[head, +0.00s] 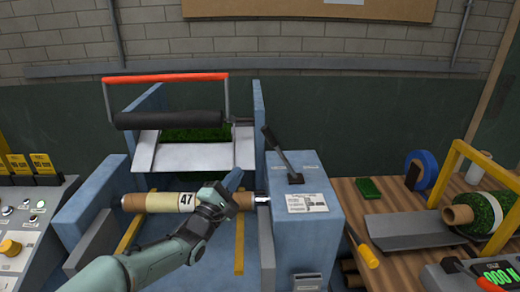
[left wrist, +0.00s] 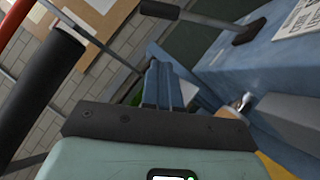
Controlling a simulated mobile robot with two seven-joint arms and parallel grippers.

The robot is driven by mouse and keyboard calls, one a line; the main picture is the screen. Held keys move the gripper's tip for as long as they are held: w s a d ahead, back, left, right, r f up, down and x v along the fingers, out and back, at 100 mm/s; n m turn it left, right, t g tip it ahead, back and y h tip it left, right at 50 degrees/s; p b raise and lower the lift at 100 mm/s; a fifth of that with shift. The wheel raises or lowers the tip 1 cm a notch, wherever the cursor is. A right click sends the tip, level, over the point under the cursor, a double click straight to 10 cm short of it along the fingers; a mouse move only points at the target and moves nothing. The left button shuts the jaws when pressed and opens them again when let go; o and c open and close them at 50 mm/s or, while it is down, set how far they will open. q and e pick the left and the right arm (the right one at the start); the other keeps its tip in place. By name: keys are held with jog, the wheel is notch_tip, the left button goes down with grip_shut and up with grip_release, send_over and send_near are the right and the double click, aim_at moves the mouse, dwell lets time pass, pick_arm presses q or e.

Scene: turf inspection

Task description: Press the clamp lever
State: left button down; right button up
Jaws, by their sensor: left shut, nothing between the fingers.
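A lever (head: 282,155) with a black grip and a metal stem stands on top of a blue cabinet (head: 308,230), tilted to the left. In the left wrist view the lever (left wrist: 205,22) crosses the top right, ahead of the fingers. My left gripper (head: 234,178) is shut and empty. It is in front of and left of the lever, apart from it, above the right end of a tan roll (head: 155,203) marked 47. Its blue fingertips (left wrist: 165,82) also show in the left wrist view. My right gripper is not in view.
A red-topped frame (head: 165,77) with a black roller (head: 168,119) stands behind the roll. A control panel (head: 30,215) is at the left. The wooden table (head: 350,195) at the right holds a grey tray (head: 410,230), turf roll and blue tape.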

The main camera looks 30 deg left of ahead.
aim_at(280, 153)
pick_arm(q)
jog(key=w+d+r+p, duration=0.2)
jog(key=w+r, duration=0.2)
jog(key=w, duration=0.5)
jog(key=shift+w+d+p, duration=0.15)
jog(key=shift+w+p, duration=0.2)
jog(key=shift+w, duration=0.05)
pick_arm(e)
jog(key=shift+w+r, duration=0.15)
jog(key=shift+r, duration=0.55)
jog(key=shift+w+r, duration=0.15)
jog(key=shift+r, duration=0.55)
pick_arm(q)
jog(key=shift+r, duration=0.1)
